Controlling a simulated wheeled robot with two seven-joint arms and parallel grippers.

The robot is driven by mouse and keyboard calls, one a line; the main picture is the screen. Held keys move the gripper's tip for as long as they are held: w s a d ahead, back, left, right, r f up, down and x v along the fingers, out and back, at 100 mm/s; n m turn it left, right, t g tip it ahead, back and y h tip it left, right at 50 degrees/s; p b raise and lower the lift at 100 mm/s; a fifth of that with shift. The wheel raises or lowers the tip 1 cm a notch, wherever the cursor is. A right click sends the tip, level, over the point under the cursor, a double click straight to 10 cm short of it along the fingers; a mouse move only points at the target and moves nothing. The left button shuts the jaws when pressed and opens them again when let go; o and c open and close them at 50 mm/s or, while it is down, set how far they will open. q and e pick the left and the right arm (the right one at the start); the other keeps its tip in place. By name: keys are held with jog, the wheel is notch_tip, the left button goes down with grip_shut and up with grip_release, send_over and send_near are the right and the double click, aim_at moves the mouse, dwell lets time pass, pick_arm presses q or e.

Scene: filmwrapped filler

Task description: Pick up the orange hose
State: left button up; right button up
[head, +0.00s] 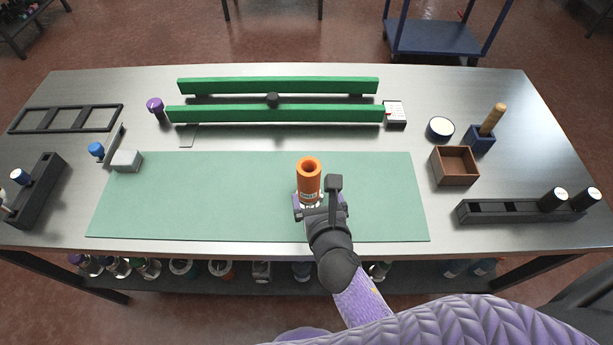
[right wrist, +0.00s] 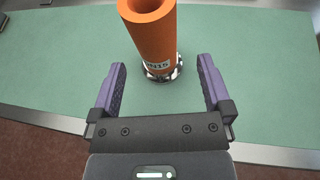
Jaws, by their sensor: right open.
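The orange hose (head: 309,178) is a short, hollow, upright tube on the green mat (head: 200,200), just right of the mat's middle. It has a white label and a shiny metallic ring at its base. In the right wrist view the hose (right wrist: 152,38) stands just beyond and between the fingers. My right gripper (head: 320,205) is open, low over the mat at the near side of the hose. Its purple fingers (right wrist: 163,85) are spread wider than the hose, with a gap on both sides. They do not visibly grip it. My left gripper is not in view.
Two green rails (head: 275,113) run along the back of the table. A brown box (head: 455,166), a blue holder with a wooden handle (head: 480,139) and a black rack (head: 515,211) stand at right. A grey block (head: 126,161) sits at the mat's left corner. Most of the mat is clear.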

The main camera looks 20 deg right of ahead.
aim_at(311, 189)
jog(key=b+x, duration=0.1)
jog(key=x, duration=0.2)
jog(key=b+x, duration=0.1)
jog(key=x, duration=0.2)
jog(key=shift+a+f, duration=0.2)
jog(key=shift+a, duration=0.05)
jog(key=shift+w, duration=0.2)
jog(key=shift+c, duration=0.9)
grip_shut()
